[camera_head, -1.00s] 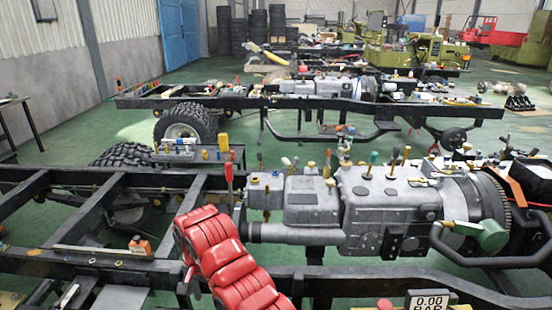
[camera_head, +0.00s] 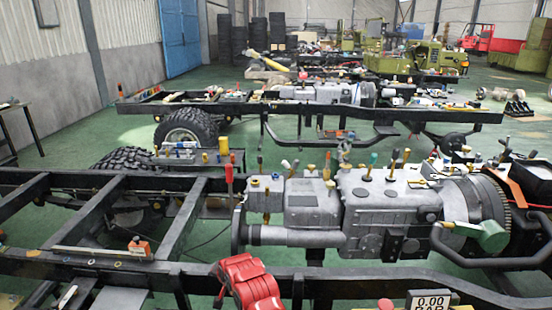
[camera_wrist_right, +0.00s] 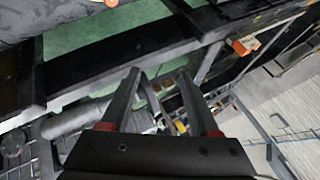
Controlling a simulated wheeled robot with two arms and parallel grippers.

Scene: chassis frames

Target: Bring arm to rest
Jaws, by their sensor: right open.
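My right gripper (camera_wrist_right: 159,74) shows in the right wrist view with its two dark fingers apart. Nothing is held between them. Behind the fingers in that view lie dark chassis beams (camera_wrist_right: 120,47) and the green floor. The fingers cannot be made out clearly there. My left gripper is in neither view.
A grey engine and gearbox (camera_head: 386,215) sits on the near frame at right. A pressure display (camera_head: 431,300) stands at the bottom right. A small orange-ended part (camera_head: 139,247) lies on the frame at left. A second chassis (camera_head: 400,112) stands behind.

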